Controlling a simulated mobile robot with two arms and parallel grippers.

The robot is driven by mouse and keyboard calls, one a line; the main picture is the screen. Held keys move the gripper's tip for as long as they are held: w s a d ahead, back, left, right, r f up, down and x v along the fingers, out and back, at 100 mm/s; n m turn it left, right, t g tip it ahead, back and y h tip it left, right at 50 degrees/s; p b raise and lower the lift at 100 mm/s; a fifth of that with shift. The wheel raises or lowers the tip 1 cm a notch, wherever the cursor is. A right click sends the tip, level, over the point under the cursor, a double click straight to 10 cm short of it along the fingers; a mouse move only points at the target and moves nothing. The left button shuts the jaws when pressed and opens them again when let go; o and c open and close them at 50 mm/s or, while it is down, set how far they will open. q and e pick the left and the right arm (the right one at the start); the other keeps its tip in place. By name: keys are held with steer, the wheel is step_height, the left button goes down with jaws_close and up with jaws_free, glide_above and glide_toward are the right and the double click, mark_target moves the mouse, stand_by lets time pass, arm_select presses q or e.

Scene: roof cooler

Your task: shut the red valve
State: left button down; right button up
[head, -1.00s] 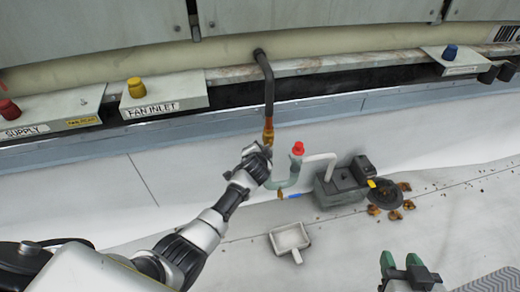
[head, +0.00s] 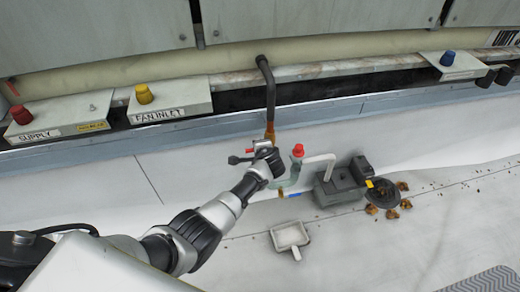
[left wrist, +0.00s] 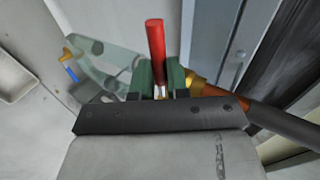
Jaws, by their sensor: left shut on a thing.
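The red valve handle (left wrist: 155,45) is a long red lever. In the left wrist view it stands between the green fingertips of my left gripper (left wrist: 160,78), which is shut on it. In the head view my left gripper (head: 266,151) is at the lower end of the copper pipe (head: 270,130), and only a little red shows there. The brass fitting (left wrist: 197,82) beside the fingers is partly hidden by the gripper, as is the valve body. My right gripper is not in view.
A clear trap with a red cap (head: 298,150) is close right of the gripper; it also shows in the left wrist view (left wrist: 105,65). A grey pump (head: 340,186), white dustpan (head: 290,236) and brown debris lie nearby. Yellow (head: 144,93) and red (head: 20,114) knobs sit on the left ledge.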

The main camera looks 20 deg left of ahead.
arm_select(q)
steer(key=shift+r, duration=0.1)
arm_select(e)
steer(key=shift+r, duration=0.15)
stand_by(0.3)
arm_select(q)
steer(key=c, duration=1.1)
jaws_free()
steer(key=p+v, duration=0.5)
steer(key=v, duration=0.5)
steer(key=shift+s+d+r, duration=0.2)
steer(key=shift+d, duration=0.2)
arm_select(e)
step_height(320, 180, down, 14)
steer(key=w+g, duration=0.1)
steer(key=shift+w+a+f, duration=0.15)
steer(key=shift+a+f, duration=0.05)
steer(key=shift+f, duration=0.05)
